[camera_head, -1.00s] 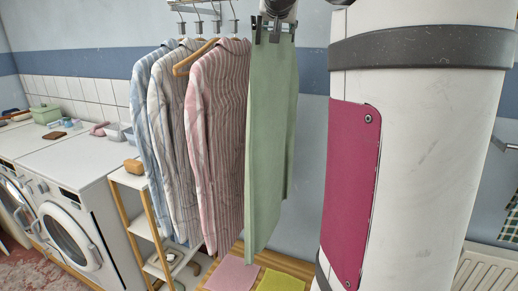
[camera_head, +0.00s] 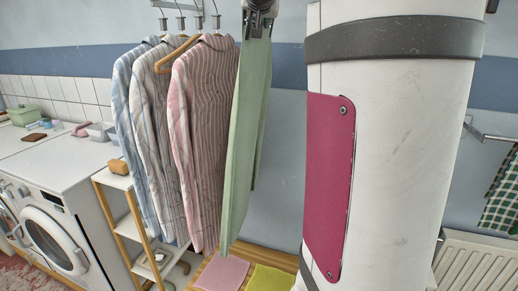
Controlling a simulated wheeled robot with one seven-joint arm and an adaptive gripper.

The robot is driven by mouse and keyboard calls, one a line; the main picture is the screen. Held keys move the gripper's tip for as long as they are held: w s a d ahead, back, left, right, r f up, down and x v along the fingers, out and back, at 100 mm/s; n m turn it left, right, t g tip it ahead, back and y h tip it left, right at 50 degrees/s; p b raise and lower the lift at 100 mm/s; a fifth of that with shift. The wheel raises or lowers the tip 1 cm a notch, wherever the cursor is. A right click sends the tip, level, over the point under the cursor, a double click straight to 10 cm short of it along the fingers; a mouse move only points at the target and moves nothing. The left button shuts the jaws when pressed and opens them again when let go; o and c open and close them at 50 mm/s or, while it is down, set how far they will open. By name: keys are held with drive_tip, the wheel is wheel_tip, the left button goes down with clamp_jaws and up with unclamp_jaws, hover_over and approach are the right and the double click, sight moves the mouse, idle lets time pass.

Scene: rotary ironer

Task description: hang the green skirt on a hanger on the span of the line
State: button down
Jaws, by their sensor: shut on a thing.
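The green skirt (camera_head: 246,140) hangs down from a clip hanger at the top of the picture, in front of the wall and just right of the striped shirts. My gripper (camera_head: 259,12) is at the top edge above the skirt, only partly in view, and shut on the hanger. The hanger's hook is not visible. The line (camera_head: 178,3) shows only in part at the top, with several hanger hooks on it. A pink striped shirt (camera_head: 203,140), a cream striped shirt (camera_head: 155,135) and a blue striped shirt (camera_head: 125,115) hang there, left of the skirt.
White washing machines (camera_head: 62,205) stand at the left. A wooden shelf unit (camera_head: 125,215) stands below the shirts. A pink cloth (camera_head: 221,272) and a yellow cloth (camera_head: 270,280) lie on a wooden surface below the skirt. A radiator (camera_head: 475,265) and a checked cloth (camera_head: 502,205) are at the right.

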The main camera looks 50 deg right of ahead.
drive_tip(key=shift+s+a+r+p, duration=0.1)
drive_tip(key=shift+a+r+p, duration=0.1)
drive_tip(key=shift+r, duration=0.3)
drive_tip(key=shift+s+a+r+p, duration=0.1)
drive_tip(key=shift+a+r, duration=0.05)
drive_tip(key=shift+r, duration=0.35)
drive_tip(key=shift+s+a+r, duration=0.25)
drive_tip(key=shift+a+r, duration=0.25)
drive_tip(key=shift+a, duration=0.05)
drive_tip(key=shift+b, duration=0.35)
drive_tip(key=shift+s+a+b, duration=0.6)
drive_tip(key=shift+a+b, duration=0.2)
drive_tip(key=shift+a, duration=0.2)
drive_tip(key=shift+s+a+b, duration=0.55)
drive_tip(key=shift+a+b, duration=0.2)
drive_tip(key=shift+a, duration=0.25)
drive_tip(key=shift+s+a+b, duration=0.6)
drive_tip(key=shift+a+b, duration=0.2)
drive_tip(key=shift+a, duration=0.2)
